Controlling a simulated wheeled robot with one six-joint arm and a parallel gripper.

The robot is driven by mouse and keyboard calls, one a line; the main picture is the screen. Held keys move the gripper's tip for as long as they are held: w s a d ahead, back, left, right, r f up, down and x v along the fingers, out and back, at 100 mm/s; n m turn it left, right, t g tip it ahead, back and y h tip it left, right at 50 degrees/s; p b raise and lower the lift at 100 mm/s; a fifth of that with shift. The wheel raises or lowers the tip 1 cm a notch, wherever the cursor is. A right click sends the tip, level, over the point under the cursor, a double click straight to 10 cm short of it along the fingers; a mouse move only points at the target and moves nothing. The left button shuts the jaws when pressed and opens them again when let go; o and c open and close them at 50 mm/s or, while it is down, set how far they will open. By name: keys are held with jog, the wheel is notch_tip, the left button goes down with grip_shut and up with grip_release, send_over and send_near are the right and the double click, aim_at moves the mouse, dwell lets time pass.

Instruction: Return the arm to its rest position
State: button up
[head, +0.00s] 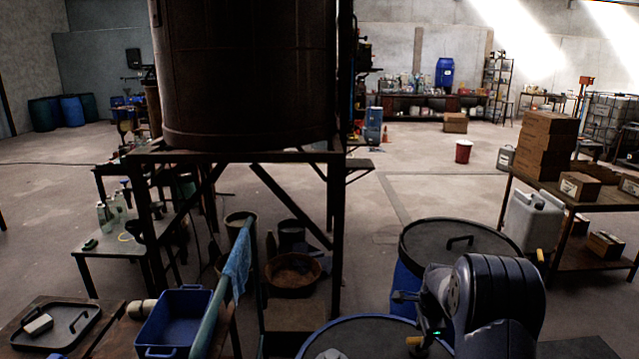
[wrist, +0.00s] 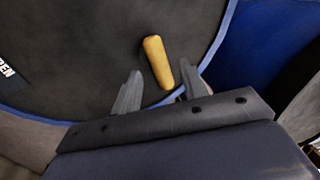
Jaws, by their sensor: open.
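My arm (head: 500,295) is at the lower right of the head view, bent over the near blue drum. In the wrist view my gripper (wrist: 158,84) has its two grey fingers spread apart. Beyond them is a dark lid (wrist: 75,50) with a blue rim and part of a white-lettered label. A yellow, rounded stick-like piece (wrist: 157,60) shows between and just past the fingertips. I cannot tell whether it touches them. A small yellow piece (head: 413,341) also shows by my wrist in the head view. The fingers are hard to make out there.
The near blue drum's lid (head: 350,342) and a second lidded drum (head: 460,243) are close to my arm. A large vat (head: 250,80) on a metal stand is left of centre. A table with boxes (head: 545,145) is on the right. Open floor (head: 420,190) lies beyond.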

jog(key=shift+w+f, duration=0.2)
jog(key=shift+f, duration=0.7)
jog(key=shift+n, duration=0.3)
